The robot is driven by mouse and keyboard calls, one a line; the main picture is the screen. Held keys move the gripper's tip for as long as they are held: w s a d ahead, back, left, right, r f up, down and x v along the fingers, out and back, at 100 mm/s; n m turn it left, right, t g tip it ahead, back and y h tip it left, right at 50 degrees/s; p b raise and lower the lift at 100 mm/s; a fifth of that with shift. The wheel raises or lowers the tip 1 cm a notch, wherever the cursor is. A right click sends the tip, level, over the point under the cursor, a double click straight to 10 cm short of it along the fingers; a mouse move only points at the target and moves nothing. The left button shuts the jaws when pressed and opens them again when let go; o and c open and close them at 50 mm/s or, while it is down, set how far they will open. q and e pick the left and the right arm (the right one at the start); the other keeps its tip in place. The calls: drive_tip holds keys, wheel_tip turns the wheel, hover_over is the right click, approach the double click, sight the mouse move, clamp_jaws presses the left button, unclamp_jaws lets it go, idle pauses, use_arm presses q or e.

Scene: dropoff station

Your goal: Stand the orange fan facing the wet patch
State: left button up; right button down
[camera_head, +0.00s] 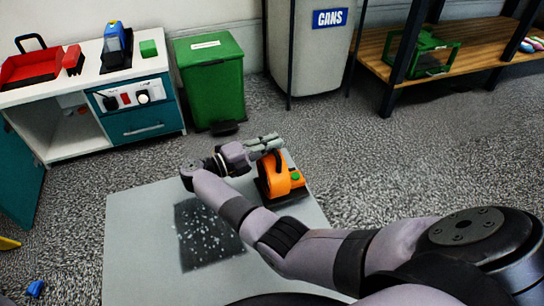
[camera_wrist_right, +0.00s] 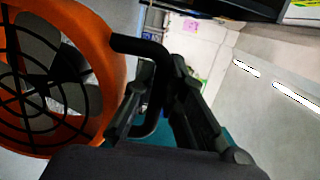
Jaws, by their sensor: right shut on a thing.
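The orange fan (camera_head: 272,187) is at the far right edge of the grey mat (camera_head: 140,225), with a green knob on its side. Its round black grille (camera_wrist_right: 45,80) fills the left of the right wrist view. My right gripper (camera_head: 270,143) is shut on the fan's black handle (camera_wrist_right: 140,46), with its fingers on both sides of it in the wrist view. I cannot tell whether the fan's base touches the mat. The wet patch (camera_head: 200,240) is a dark, speckled square on the mat, left of the fan and partly hidden by my right arm. My left gripper is not in view.
A green bin (camera_head: 210,80) and a grey CANS bin (camera_head: 308,60) stand behind the mat. A white and teal cabinet (camera_head: 90,100) is at the left, a wooden shelf (camera_head: 470,50) at the right. A small blue object (camera_head: 36,288) lies on the floor. The carpet right of the mat is clear.

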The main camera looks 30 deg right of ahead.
sight(272, 154)
wheel_tip(272, 154, down, 3)
drive_tip(key=shift+r+b, duration=0.1)
drive_tip(key=shift+b, duration=0.8)
drive_tip(key=shift+f, duration=0.35)
drive_tip(key=shift+r, duration=0.1)
drive_tip(key=c, duration=2.1)
unclamp_jaws()
drive_tip(key=shift+f, duration=0.3)
drive_tip(key=o, duration=0.4)
drive_tip(key=shift+r, duration=0.1)
drive_tip(key=shift+o, duration=0.2)
